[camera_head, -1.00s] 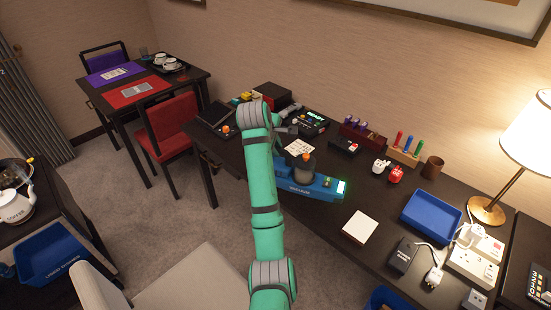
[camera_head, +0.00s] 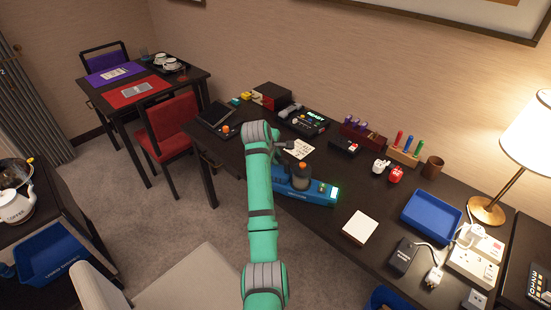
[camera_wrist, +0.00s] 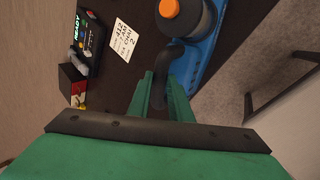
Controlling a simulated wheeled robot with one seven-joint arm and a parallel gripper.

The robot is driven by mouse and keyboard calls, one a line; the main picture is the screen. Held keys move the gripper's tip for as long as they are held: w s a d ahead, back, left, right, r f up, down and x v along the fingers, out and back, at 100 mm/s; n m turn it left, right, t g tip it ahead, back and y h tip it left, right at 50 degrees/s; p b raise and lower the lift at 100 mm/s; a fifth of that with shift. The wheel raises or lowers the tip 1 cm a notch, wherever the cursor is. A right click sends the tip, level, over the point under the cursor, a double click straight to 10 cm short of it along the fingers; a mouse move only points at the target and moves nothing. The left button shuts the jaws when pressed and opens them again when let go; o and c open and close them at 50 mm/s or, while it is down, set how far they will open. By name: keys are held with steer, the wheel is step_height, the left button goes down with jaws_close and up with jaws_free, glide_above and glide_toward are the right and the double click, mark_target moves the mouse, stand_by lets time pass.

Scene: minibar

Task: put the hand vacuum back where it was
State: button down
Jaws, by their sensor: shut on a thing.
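The hand vacuum appears as a long blue body (camera_head: 318,194) with a dark grey cylinder and a lit green end, at the front edge of the dark desk in the head view. In the wrist view its blue body (camera_wrist: 207,52) carries the grey cylinder, with an orange cap, and a black curved handle (camera_wrist: 163,72). My gripper (camera_wrist: 165,95) is shut on that handle; its two green fingers lie on either side of it. In the head view my arm hides the vacuum's left end. I cannot tell whether the vacuum touches the desk.
A white card (camera_head: 298,149) lies behind the vacuum. A white square block (camera_head: 359,228), a blue tray (camera_head: 431,217) and a dark adapter (camera_head: 404,256) stand to the right. A device reading READY (camera_head: 304,122) stands behind. Bare desk lies between vacuum and block.

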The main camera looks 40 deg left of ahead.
steer(key=c, duration=1.6)
jaws_free()
steer(key=shift+w+d, duration=0.1)
steer(key=shift+s+r, duration=0.3)
steer(key=v, duration=1.1)
steer(key=shift+d+r, duration=0.1)
steer(key=shift+r, duration=0.05)
